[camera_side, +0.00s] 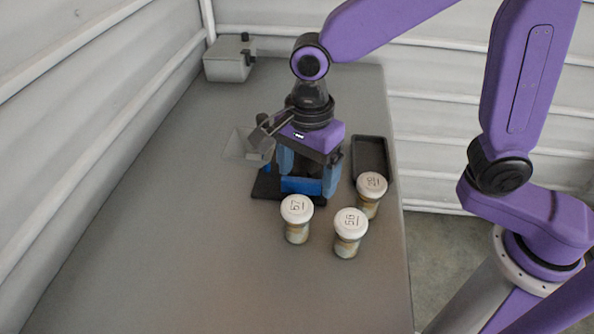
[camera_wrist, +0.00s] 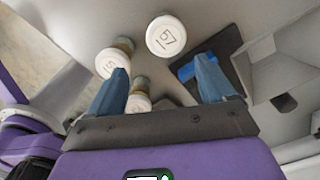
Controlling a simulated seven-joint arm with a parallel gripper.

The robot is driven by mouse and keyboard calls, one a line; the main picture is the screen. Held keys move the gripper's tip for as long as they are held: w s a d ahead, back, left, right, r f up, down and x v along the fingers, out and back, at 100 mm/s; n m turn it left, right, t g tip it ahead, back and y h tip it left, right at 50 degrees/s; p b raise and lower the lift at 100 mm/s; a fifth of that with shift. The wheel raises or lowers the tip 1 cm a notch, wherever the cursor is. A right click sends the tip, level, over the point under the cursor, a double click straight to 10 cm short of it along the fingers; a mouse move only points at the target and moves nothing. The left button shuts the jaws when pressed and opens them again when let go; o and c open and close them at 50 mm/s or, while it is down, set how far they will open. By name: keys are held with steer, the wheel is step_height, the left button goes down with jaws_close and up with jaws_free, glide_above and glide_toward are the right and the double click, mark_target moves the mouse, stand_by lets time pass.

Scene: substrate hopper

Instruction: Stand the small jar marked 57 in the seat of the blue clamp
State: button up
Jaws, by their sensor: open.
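The jar marked 57 (camera_side: 297,233) stands upright on the table, white lid up, in front of the clamp in the side view. Its lid also shows in the wrist view (camera_wrist: 166,36), beyond my fingertips. The blue clamp (camera_side: 300,185) sits on a dark base plate (camera_side: 262,189); my gripper partly hides it, and I cannot make out its seat. In the wrist view, part of its blue (camera_wrist: 186,73) shows beside my right finger. My gripper (camera_side: 308,180) is open and empty, pointing down above the clamp area; its fingers also show in the wrist view (camera_wrist: 162,66).
Two similar jars stand nearby: one marked 56 (camera_side: 348,247) at front right, another (camera_side: 369,208) behind it. A dark tray (camera_side: 384,150) lies near the right table edge. A grey square hopper (camera_side: 236,144) and a grey box (camera_side: 228,66) are behind. The table's front left is clear.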

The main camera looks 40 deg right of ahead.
mark_target(297, 206)
steer(key=m, duration=0.1)
steer(key=a+m, duration=0.1)
steer(key=shift+w+a+f+m, duration=0.25)
steer(key=shift+w+a+m, duration=0.05)
steer(key=shift+w+m, duration=0.1)
steer(key=shift+f, duration=4.45)
steer(key=shift+c, duration=0.3)
steer(key=c, duration=0.7)
steer(key=shift+r, duration=2.5)
